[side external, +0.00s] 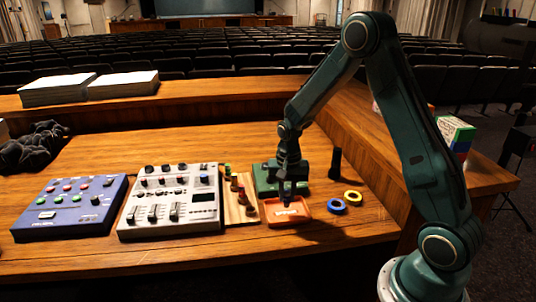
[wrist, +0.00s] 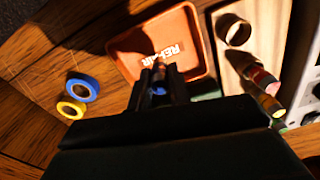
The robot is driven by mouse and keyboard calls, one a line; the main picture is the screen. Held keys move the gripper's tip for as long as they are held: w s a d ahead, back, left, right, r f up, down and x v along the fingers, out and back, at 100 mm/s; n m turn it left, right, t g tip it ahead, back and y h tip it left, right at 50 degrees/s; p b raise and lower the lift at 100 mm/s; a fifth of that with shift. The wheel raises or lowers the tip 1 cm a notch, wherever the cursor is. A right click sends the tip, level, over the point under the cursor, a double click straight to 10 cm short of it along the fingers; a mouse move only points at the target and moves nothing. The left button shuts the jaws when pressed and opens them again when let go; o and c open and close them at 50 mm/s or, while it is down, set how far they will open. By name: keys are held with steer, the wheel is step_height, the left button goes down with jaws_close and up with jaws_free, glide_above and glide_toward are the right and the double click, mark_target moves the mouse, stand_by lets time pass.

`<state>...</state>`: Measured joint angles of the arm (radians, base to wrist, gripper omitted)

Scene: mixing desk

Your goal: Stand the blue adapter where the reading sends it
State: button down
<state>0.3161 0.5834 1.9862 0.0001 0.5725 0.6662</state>
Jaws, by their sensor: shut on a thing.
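My gripper (side external: 288,199) points down over the orange tray (side external: 273,219). In the wrist view its fingers (wrist: 159,85) are shut on a small blue piece, the blue adapter (wrist: 159,90), mostly hidden between them. The tray also shows in the wrist view (wrist: 125,52), with white lettering that reads like "REPAIR". The adapter is over the tray's inside; I cannot tell whether it touches the floor. A green box (side external: 264,180) stands just behind the tray, partly covered by my gripper. No reading on it is legible.
A wooden board (side external: 236,214) with several small cylinders stands left of the tray. Further left are a grey mixer (side external: 170,205) and a blue mixer (side external: 70,208). Blue (side external: 337,206) and yellow (side external: 353,198) rings and a dark upright cylinder (side external: 335,164) stand to the right. The front desk is clear.

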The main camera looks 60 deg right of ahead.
mark_target(287, 191)
steer(key=shift+f, duration=1.15)
steer(key=shift+f, duration=0.15)
steer(key=c, duration=1.3)
jaws_free()
step_height(287, 191, up, 12)
steer(key=shift+f, duration=0.2)
steer(key=shift+r, duration=0.4)
